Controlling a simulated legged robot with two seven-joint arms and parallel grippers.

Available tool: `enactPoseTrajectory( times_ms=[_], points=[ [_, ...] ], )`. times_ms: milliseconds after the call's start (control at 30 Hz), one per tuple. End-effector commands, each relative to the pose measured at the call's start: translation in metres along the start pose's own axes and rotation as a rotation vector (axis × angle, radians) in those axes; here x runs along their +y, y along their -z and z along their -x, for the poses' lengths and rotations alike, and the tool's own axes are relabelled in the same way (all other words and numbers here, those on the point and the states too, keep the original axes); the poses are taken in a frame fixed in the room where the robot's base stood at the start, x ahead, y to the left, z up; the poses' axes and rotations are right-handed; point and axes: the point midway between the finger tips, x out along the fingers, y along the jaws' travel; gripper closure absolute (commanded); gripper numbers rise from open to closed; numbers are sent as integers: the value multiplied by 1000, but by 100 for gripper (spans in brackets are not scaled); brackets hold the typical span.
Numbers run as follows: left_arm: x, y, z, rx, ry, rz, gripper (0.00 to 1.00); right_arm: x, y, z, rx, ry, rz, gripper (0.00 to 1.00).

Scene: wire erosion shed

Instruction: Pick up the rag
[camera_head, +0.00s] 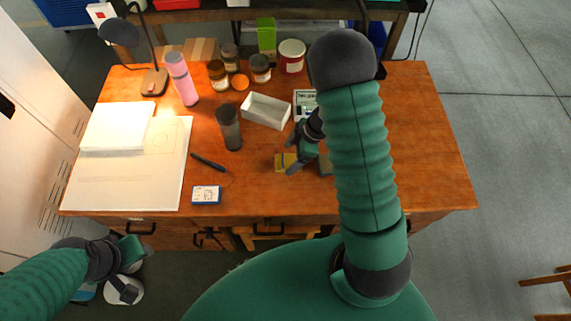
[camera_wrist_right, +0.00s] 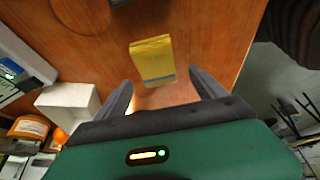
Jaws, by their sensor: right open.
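A small folded yellow cloth with a blue stripe, which looks like the rag (camera_head: 280,161), lies flat on the wooden table near its front edge. It shows whole in the right wrist view (camera_wrist_right: 152,60), just beyond my fingertips. My right gripper (camera_head: 287,160) is over the table at the rag. In the wrist view the right gripper (camera_wrist_right: 162,84) has its fingers spread apart, with nothing between the tips. My left gripper (camera_head: 128,272) hangs low in front of the table at the left, away from the rag; its jaw state is unclear.
A white open box (camera_head: 266,111) stands behind the right gripper. A dark cylinder (camera_head: 229,127), a screwdriver (camera_head: 208,162) and a small blue-white box (camera_head: 206,195) are to the left. Jars (camera_head: 260,68), a pink bottle (camera_head: 181,79) and a lamp (camera_head: 151,80) stand farther back.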

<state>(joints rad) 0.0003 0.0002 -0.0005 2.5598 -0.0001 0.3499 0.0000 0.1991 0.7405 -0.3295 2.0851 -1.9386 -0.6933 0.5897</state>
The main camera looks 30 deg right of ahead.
Motion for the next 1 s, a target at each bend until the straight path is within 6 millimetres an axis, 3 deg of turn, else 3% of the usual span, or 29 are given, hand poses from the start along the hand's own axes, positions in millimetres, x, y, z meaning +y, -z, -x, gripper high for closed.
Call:
enactPoseTrajectory(
  times_ms=[33, 133, 400, 867, 1000],
  points=[
    [0, -2, -8, 0, 0, 0, 56, -1, -6, -14, 0, 2, -4, 20],
    [0, -3, -10, 0, 0, -1, 56, 0, -6, -28, 1, 2, -2, 20],
    [0, -2, -10, 0, 0, -1, 56, -1, -4, -31, -4, 0, -2, 20],
    [0, -2, -10, 0, 0, -1, 56, -1, -4, -31, -1, 0, -2, 82],
    [0, -2, -10, 0, 0, -1, 56, -1, -3, -30, -1, -1, -2, 85]
  ],
)
